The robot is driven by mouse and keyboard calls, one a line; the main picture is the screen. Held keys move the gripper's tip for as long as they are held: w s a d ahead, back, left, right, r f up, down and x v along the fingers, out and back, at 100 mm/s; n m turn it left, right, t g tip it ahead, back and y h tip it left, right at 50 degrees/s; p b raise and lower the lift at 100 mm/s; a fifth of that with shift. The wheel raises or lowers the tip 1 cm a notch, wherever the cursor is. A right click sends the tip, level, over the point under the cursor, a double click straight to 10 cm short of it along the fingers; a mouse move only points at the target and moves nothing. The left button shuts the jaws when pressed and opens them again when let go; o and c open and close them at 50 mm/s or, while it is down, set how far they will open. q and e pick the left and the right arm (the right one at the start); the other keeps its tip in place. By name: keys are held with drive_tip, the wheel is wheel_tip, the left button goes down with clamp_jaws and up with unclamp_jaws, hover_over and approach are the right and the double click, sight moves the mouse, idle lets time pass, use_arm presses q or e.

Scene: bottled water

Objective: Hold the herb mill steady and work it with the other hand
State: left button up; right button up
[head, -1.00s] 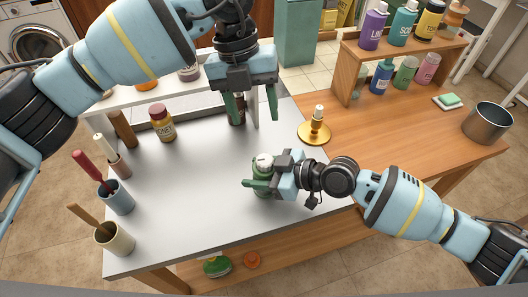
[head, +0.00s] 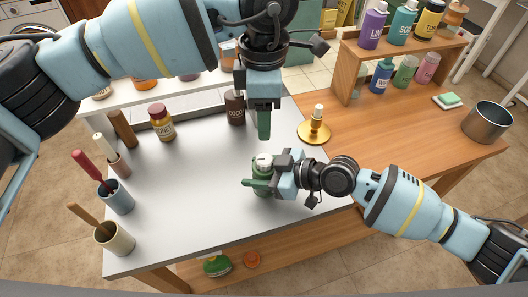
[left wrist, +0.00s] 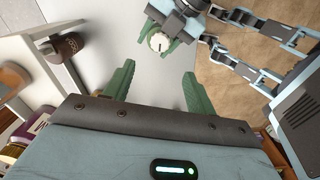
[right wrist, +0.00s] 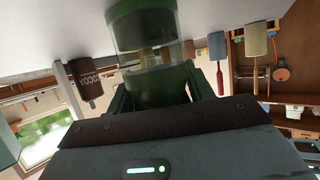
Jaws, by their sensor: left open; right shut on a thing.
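The herb mill has a green body and a white top (head: 264,161). It stands upright on the white part of the table. My right gripper (head: 263,185) is shut around its body from the right. In the right wrist view the mill's clear and green body (right wrist: 145,45) is between the fingers. My left gripper (head: 263,137) is open and empty, pointing down above and behind the mill. In the left wrist view its two green fingers (left wrist: 155,85) are apart, and the mill's white top (left wrist: 159,42) lies beyond them.
A brass candle holder (head: 314,131) stands right of the mill. A dark cocoa bottle (head: 235,108) and a yellow jar (head: 162,125) stand at the back. Cups with utensils, including a blue cup (head: 117,198), line the left edge. The white surface left of the mill is clear.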

sight(264, 158)
use_arm(q)
drive_tip(key=shift+f, duration=0.15)
wheel_tip(264, 158, down, 12)
drive_tip(key=shift+r, duration=0.1)
idle(0.6)
drive_tip(key=c, duration=1)
drive_tip(key=shift+m, duration=0.5)
drive_tip(key=m, duration=0.2)
drive_tip(key=shift+m, duration=2.5)
